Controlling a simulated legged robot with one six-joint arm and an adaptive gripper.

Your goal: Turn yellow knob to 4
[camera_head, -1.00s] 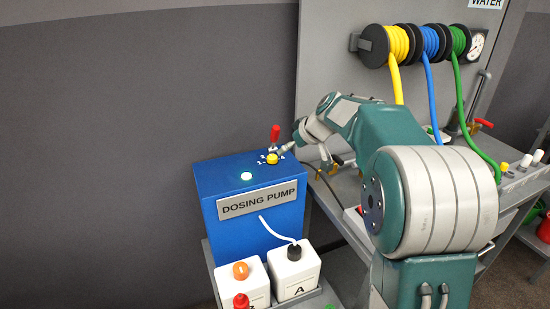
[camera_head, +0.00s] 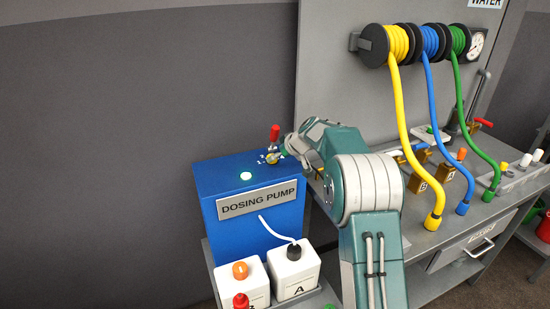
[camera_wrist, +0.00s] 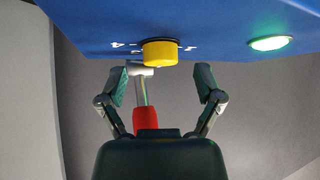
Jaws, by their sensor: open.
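The yellow knob (camera_wrist: 160,53) sits on the top face of the blue dosing pump (camera_head: 248,180). White numerals and marks ring the knob in the wrist view; a 4 shows to its left. Which mark it points at is unclear.
A red-handled lever (camera_head: 274,133) stands close behind the knob; its red handle (camera_wrist: 146,116) shows between my fingers. A lit green button (camera_head: 246,176) is on the pump top. White bottles (camera_head: 296,270) stand in front. A bench with coloured hoses (camera_head: 402,130) is at right.

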